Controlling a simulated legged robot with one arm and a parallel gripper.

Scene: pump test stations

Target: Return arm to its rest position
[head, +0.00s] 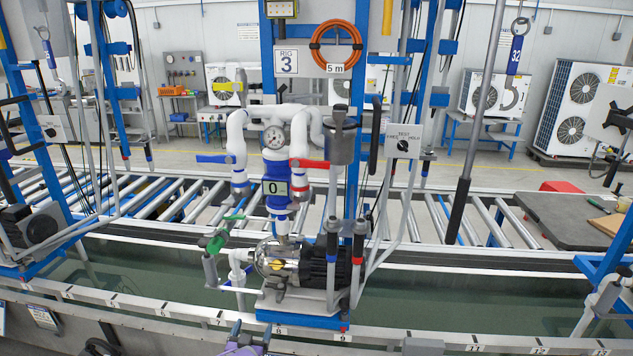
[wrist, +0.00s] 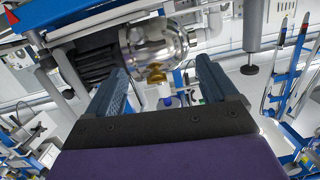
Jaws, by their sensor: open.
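My gripper (head: 247,335) shows at the bottom middle of the head view, low in front of the pump station. In the wrist view, the two dark fingers of my gripper (wrist: 164,82) stand apart with nothing held between them. The pump (head: 283,262), with a shiny metal housing and black motor, sits on a blue base behind and above my gripper in the head view. In the wrist view, the pump housing (wrist: 157,42) lies beyond the fingertips, with a brass fitting (wrist: 157,74) seen between them. I cannot tell the exact gap.
The station carries a blue-handled valve (head: 214,159), a red-handled valve (head: 310,164), a green-handled valve (head: 217,241) and a gauge (head: 274,137). A metal rail (head: 400,339) with numbers runs along the front. A hanging grey rod (head: 480,110) is at right. Roller conveyors (head: 180,200) lie behind.

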